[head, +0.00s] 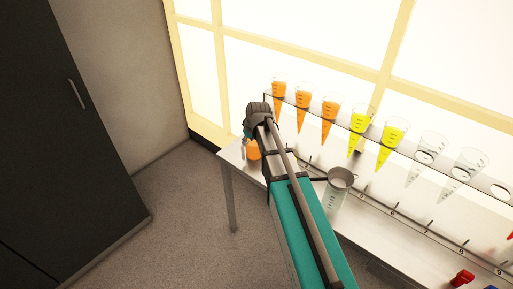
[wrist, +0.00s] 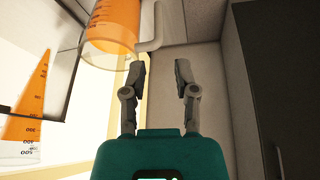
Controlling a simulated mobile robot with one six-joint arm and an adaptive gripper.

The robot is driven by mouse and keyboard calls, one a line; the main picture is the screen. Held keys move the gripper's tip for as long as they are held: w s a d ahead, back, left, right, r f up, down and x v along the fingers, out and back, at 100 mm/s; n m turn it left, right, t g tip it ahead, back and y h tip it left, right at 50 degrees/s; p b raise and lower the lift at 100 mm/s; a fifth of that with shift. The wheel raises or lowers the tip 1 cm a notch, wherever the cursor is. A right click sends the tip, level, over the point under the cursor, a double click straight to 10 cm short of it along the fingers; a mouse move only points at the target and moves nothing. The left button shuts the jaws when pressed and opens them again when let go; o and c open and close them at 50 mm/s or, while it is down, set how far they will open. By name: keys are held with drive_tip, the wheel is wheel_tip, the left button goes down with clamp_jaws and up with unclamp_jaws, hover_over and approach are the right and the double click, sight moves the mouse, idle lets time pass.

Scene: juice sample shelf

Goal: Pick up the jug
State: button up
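The jug with orange juice (wrist: 112,32) shows at the top of the wrist view, cut off by the frame edge. Its pale handle (wrist: 157,30) points right, toward the space ahead of my fingers. My gripper (wrist: 160,68) is open and empty, with its fingertips just short of the handle. In the head view the orange jug (head: 253,150) stands on the far left end of the bench, partly hidden by my arm.
A rack (head: 395,150) holds several cone-shaped sample cups, orange, yellow and empty, along the window. The white bench (head: 390,235) runs below, with a red object (head: 462,278) at lower right. A dark cabinet (head: 60,130) stands left; open floor lies between.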

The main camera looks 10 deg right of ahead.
sight(243, 153)
drive_tip(key=shift+b+x, duration=3.45)
drive_tip(key=shift+x, duration=0.35)
drive_tip(key=shift+w+f+b, duration=0.2)
drive_tip(key=shift+f+b, duration=0.25)
drive_tip(key=shift+b+x, duration=2.35)
drive_tip(key=shift+x, duration=0.25)
drive_tip(key=shift+w+r, duration=0.1)
drive_tip(key=shift+w, duration=0.05)
drive_tip(key=shift+c, duration=0.2)
clamp_jaws()
